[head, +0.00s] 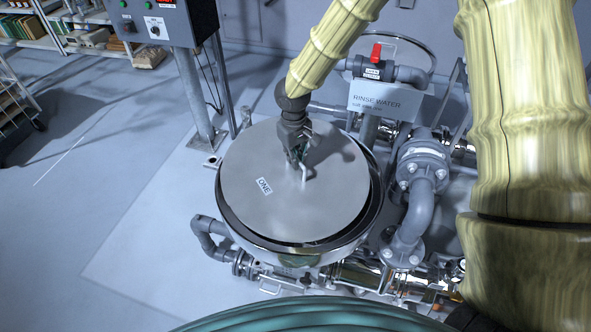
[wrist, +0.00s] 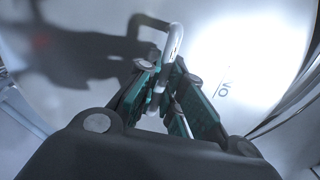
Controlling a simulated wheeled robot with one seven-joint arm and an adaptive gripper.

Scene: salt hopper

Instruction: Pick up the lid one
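Lid one (head: 245,205) is a round, flat, pale grey plate with a "ONE" label. It covers most of the hopper mouth, with a dark gap and the steel rim showing along its right and lower edge. Its bent bar handle (head: 304,174) stands near the middle. My gripper (head: 297,160) points down at the handle. In the wrist view, the green-padded fingers of my gripper (wrist: 165,85) come in close on both sides of the handle (wrist: 174,42) and appear shut on it. The exact contact is partly hidden. I cannot tell whether the lid is raised.
The steel hopper (head: 330,250) stands below the lid. Grey pipes and a valve (head: 422,160) crowd its right side, below a "RINSE WATER" sign (head: 385,101) and red lever (head: 376,53). A control box on a post (head: 190,95) stands behind left. The floor at left is clear.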

